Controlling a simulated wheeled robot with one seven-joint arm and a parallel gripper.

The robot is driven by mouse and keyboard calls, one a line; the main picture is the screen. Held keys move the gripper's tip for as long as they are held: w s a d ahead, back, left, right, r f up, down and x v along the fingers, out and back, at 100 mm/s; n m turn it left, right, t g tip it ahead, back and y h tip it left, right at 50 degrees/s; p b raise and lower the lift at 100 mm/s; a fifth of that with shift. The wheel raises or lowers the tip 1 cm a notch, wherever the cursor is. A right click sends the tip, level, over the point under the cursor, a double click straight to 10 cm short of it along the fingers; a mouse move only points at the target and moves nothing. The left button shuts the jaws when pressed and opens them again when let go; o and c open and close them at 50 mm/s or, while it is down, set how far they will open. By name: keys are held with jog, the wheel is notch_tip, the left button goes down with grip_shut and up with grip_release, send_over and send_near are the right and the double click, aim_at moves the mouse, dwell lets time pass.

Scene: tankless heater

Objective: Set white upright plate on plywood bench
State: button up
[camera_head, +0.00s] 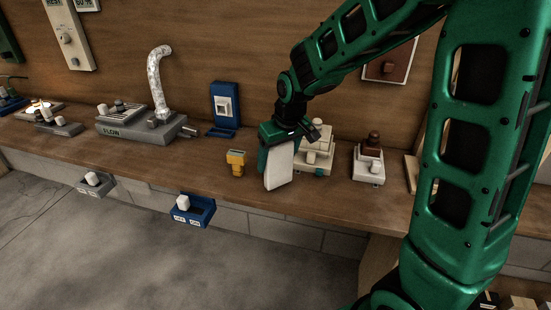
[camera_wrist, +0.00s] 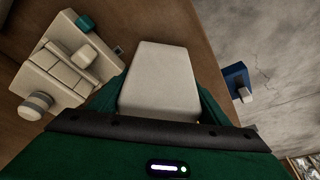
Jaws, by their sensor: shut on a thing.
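The white plate (camera_head: 279,166) is held upright by my gripper (camera_head: 266,172) just above or at the front part of the plywood bench (camera_head: 215,168). In the wrist view the plate (camera_wrist: 160,80) fills the space between the green fingers of my gripper (camera_wrist: 160,104), which is shut on it. I cannot tell whether the plate's lower edge touches the bench. The bench also shows in the wrist view (camera_wrist: 130,20).
A cream device (camera_head: 317,160) stands close to the right of the plate. A yellow block (camera_head: 236,162) stands to the left. A white device (camera_head: 368,170) is further right. A blue box (camera_head: 190,211) juts out from the bench front. A blue upright holder (camera_head: 223,106) stands at the back.

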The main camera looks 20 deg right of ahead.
jog(key=shift+f, duration=0.4)
jog(key=o, duration=1.4)
jog(key=shift+c, duration=0.2)
jog(key=shift+r, duration=0.15)
jog(key=v, duration=1)
jog(key=shift+r, duration=0.2)
